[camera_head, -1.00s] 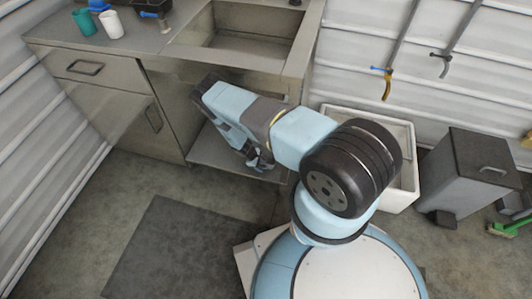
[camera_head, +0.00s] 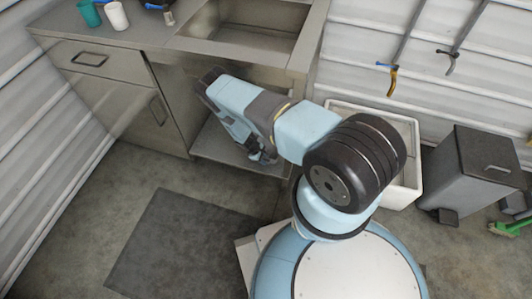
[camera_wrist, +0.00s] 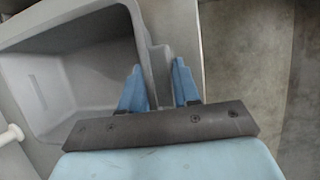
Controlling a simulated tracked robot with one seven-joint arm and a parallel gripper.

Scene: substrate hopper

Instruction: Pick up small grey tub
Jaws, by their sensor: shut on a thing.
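The small grey tub (camera_wrist: 80,60) fills the upper left of the wrist view. It is an empty-looking, open grey box with its inside facing the camera. My gripper (camera_wrist: 158,82) has one blue finger inside the tub and the other outside, shut on its right-hand wall. In the head view my gripper (camera_head: 262,157) is low in front of the open space under the sink. The tub cannot be made out there, as my arm and the counter hide it.
The steel sink counter (camera_head: 150,38) stands above, with a low shelf (camera_head: 215,150) beneath it. A teal cup (camera_head: 89,14) and a white cup (camera_head: 117,16) stand on top. A white bin (camera_head: 408,185) and a grey pedal bin (camera_head: 470,170) are right. Floor at left is clear.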

